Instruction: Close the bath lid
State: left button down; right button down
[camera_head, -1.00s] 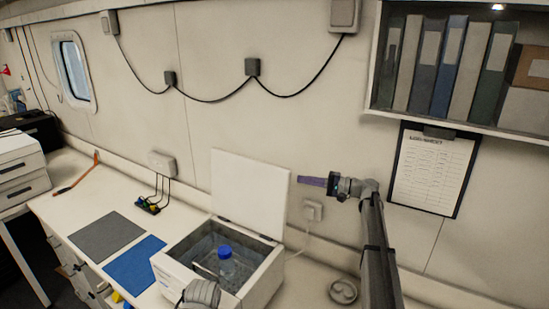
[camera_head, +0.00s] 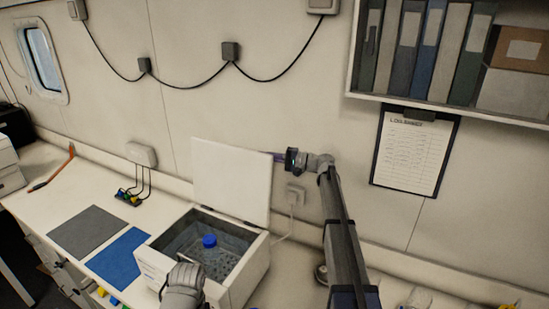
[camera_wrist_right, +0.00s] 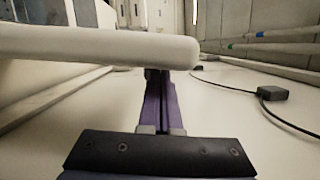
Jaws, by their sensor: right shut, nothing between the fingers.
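The white bath (camera_head: 236,285) stands on the bench with its lid (camera_head: 232,178) open and upright at the back edge. A bottle with a blue cap (camera_head: 209,241) stands inside the bath. My right gripper (camera_head: 279,157) is at the lid's upper right edge, its purple fingers partly hidden behind the lid. In the right wrist view, its fingers (camera_wrist_right: 161,85) are shut and empty, with the pale lid edge (camera_wrist_right: 100,46) crossing in front of the tips; I cannot tell if they touch. My left gripper (camera_head: 183,282) is at the bath's front; its fingers are not clear.
A grey mat (camera_head: 88,231) and a blue mat (camera_head: 121,255) lie left of the bath. A wall socket (camera_head: 295,195) with a cable is right of the lid. A clipboard (camera_head: 415,150) hangs under a shelf of binders (camera_head: 440,50). The wall is close behind the lid.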

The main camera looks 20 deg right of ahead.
jog(key=shift+w+a, duration=0.25)
jog(key=shift+a, duration=0.25)
